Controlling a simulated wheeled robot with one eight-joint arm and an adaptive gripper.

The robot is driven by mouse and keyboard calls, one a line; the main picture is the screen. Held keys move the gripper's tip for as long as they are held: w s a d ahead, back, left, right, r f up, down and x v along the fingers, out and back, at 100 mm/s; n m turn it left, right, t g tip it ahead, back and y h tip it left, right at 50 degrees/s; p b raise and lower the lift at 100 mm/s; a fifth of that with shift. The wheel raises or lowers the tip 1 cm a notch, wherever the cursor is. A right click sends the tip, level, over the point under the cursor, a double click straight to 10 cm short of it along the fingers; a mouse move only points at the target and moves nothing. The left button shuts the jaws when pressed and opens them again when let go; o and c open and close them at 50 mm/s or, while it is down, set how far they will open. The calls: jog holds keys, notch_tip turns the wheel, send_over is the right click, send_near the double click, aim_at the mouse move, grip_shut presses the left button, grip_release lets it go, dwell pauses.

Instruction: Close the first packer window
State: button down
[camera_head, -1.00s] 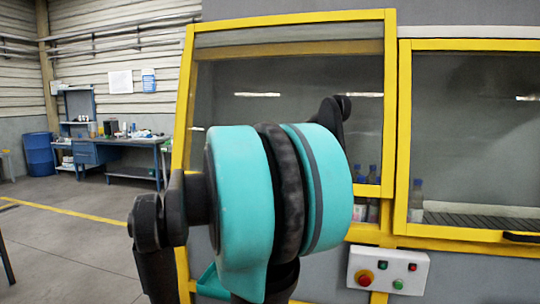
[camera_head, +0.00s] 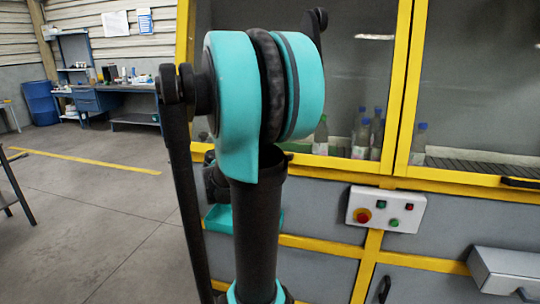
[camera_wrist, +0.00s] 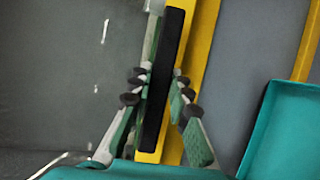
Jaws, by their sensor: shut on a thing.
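The first packer window (camera_head: 402,80), a yellow-framed glass pane, is the left one in the head view. Its lower edge appears level with the yellow bottom rail, but my arm hides much of its left and lower part. I cannot tell whether a small gap remains. In the wrist view my gripper (camera_wrist: 158,92) has its fingers on both sides of a long black handle (camera_wrist: 168,70) on the yellow frame (camera_wrist: 200,45), shut on it. In the head view my gripper is hidden behind my arm.
Several bottles (camera_head: 361,135) stand behind the glass. A second yellow-framed window (camera_head: 468,90) is to the right. A control box (camera_head: 385,209) with buttons and a grey box (camera_head: 508,272) are below. Open floor and a blue workbench (camera_head: 95,95) lie left.

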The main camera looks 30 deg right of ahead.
jog(key=shift+s+a+f, duration=0.1)
jog(key=shift+s+f, duration=0.1)
jog(key=shift+f, duration=0.05)
jog(key=c, duration=1.4)
grip_release()
jog(key=shift+w, duration=0.1)
jog(key=v, duration=1.2)
jog(key=shift+r, duration=0.1)
